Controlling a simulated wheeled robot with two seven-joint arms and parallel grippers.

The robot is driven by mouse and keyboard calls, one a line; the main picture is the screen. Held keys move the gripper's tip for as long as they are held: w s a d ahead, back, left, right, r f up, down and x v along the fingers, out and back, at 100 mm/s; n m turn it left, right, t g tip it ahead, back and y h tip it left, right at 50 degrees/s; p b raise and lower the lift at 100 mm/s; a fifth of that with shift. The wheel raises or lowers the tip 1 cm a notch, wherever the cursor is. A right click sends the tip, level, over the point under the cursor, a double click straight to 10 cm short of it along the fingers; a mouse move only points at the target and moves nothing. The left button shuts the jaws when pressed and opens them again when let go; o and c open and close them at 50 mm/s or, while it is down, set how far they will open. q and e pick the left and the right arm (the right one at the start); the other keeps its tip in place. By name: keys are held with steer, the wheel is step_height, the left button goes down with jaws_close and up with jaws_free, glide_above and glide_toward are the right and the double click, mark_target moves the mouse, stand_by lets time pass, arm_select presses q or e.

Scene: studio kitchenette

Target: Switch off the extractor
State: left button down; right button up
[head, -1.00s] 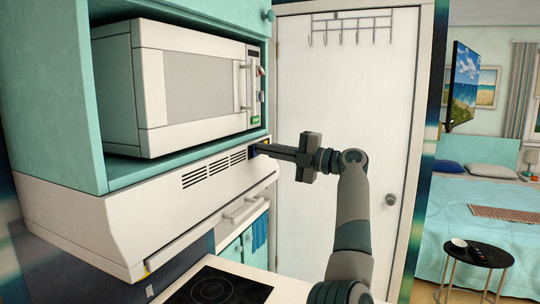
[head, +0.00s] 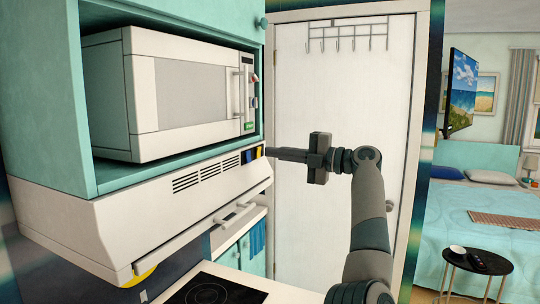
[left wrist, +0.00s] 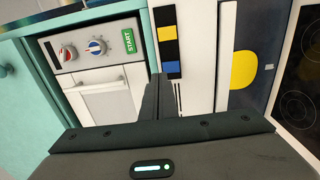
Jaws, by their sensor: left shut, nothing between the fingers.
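The extractor (head: 150,215) is a white hood under the microwave shelf, with dark vent slots along its front. At its right end are a blue button (head: 247,156) and a yellow button (head: 258,152). In the left wrist view a strip shows a yellow button (left wrist: 165,15), a black part (left wrist: 168,50) and a blue button (left wrist: 172,68). My left gripper (head: 270,154) is shut and empty, its tips just right of the yellow button in the head view. Whether they touch anything is unclear. My right gripper is out of view.
A microwave (head: 190,85) sits in the teal cabinet (head: 40,90) above the hood. A dark hob (head: 205,291) lies below. A yellow disc (head: 140,275) shows under the hood. A white door (head: 330,90) stands behind my arm.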

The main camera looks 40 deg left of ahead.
arm_select(q)
steer(key=b+v, duration=0.3)
steer(key=v, duration=0.5)
steer(key=shift+d+r, duration=0.4)
steer(key=shift+r, duration=0.15)
steer(key=shift+w, duration=0.1)
